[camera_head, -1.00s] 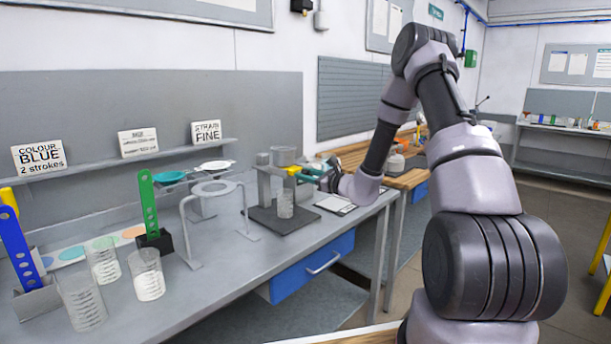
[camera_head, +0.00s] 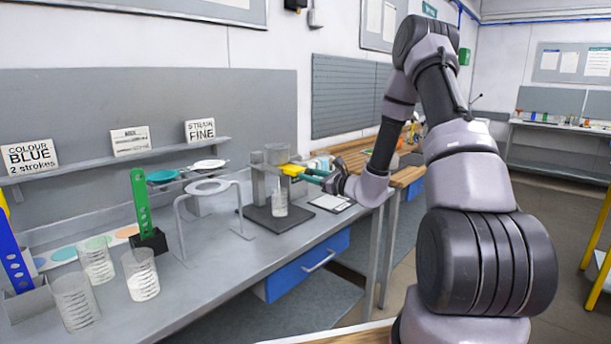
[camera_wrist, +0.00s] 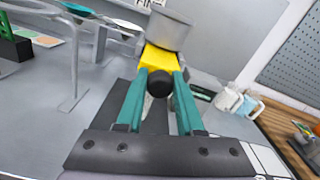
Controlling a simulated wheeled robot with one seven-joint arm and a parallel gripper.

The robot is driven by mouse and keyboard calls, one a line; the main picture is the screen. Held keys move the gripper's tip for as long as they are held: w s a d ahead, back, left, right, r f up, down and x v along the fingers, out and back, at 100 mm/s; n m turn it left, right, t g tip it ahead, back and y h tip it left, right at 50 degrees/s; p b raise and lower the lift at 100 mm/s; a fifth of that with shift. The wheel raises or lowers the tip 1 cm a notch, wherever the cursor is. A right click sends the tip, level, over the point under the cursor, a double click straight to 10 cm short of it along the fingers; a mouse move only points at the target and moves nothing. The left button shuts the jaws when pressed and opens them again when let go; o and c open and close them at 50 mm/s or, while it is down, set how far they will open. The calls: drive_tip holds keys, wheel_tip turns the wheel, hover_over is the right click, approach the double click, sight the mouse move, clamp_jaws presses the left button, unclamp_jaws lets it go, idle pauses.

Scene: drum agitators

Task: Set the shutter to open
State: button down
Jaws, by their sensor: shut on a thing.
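The grey cylindrical hopper (camera_head: 277,154) sits on a stand with a dark base plate (camera_head: 258,221) on the bench. The yellow shutter (camera_head: 291,169) sticks out below the hopper toward the right; in the wrist view it (camera_wrist: 160,60) shows under the hopper (camera_wrist: 168,30), with a black knob (camera_wrist: 160,82) at its near end. My gripper (camera_head: 308,174) has teal fingers on either side of the knob and is shut on the shutter. A clear beaker (camera_head: 279,203) stands under the hopper and looks whitish; its contents are hard to tell.
Several clear beakers (camera_head: 140,275) and a green perforated strip (camera_head: 140,200) stand at the left. A clipboard (camera_head: 331,203) lies right of the base plate, under my arm. A wooden bench (camera_head: 410,176) adjoins on the right.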

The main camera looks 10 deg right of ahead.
drive_tip(key=c, duration=0.5)
unclamp_jaws()
drive_tip(key=shift+s+d, duration=0.15)
drive_tip(key=shift+s, duration=0.05)
drive_tip(key=shift+c, duration=0.2)
drive_tip(key=v, duration=1)
drive_tip(key=shift+s+d, duration=0.2)
drive_tip(key=shift+s, duration=0.15)
